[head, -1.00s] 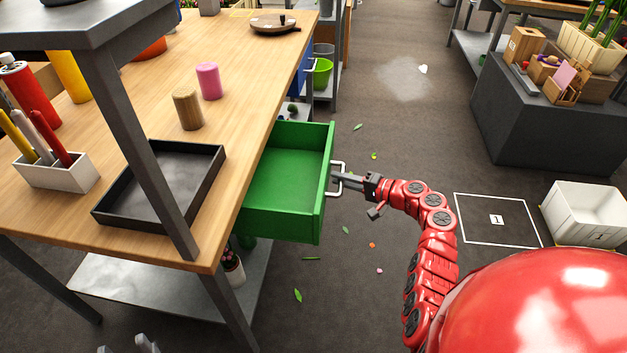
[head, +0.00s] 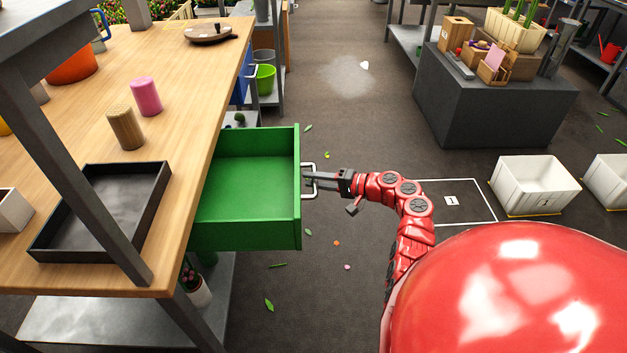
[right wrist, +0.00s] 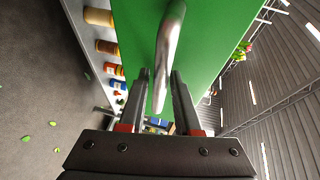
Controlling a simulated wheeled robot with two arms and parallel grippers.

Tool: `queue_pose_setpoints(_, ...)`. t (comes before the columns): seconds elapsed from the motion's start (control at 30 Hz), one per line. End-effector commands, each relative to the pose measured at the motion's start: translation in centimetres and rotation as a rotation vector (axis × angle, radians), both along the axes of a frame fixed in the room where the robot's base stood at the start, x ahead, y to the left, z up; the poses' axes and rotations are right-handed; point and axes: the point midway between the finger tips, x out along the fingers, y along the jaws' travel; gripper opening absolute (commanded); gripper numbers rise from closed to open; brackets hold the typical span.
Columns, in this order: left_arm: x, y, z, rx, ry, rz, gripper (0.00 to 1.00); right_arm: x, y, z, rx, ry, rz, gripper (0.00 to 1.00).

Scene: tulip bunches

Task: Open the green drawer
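The green drawer (head: 249,228) stands well out from the wooden workbench on its right side, and its inside is empty. Its pale metal handle (head: 314,181) is on the drawer front. My right gripper (head: 311,179) is at this handle, with its arm coming from the right. The green drawer front (right wrist: 205,45) is just beyond the fingertips. My left gripper is not in view.
A black tray (head: 155,215), a pink cylinder (head: 146,96) and a wooden cylinder (head: 126,128) stand on the workbench (head: 190,110). A grey post (head: 75,160) rises at the left. White crates (head: 535,187) stand on the floor at right. Floor beside the drawer is mostly clear, with scattered leaves.

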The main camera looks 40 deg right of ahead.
Motion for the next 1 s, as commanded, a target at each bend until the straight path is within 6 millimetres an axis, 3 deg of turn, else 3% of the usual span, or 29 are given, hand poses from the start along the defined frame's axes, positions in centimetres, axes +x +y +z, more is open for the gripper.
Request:
queue_pose_setpoints(0.2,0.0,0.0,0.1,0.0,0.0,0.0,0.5,-0.2,-0.2,0.1,0.0,0.0,-0.001,0.32)
queue_pose_setpoints(0.33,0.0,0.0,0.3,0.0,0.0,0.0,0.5,-1.4,-1.1,0.4,0.002,0.0,-0.004,0.32)
queue_pose_setpoints(0.8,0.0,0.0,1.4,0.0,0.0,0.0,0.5,-11.2,-7.4,2.6,0.0,0.001,-0.002,0.32)
queue_pose_setpoints(1.0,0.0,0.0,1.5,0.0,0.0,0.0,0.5,-13.6,-8.9,3.1,0.001,0.0,-0.001,0.32)
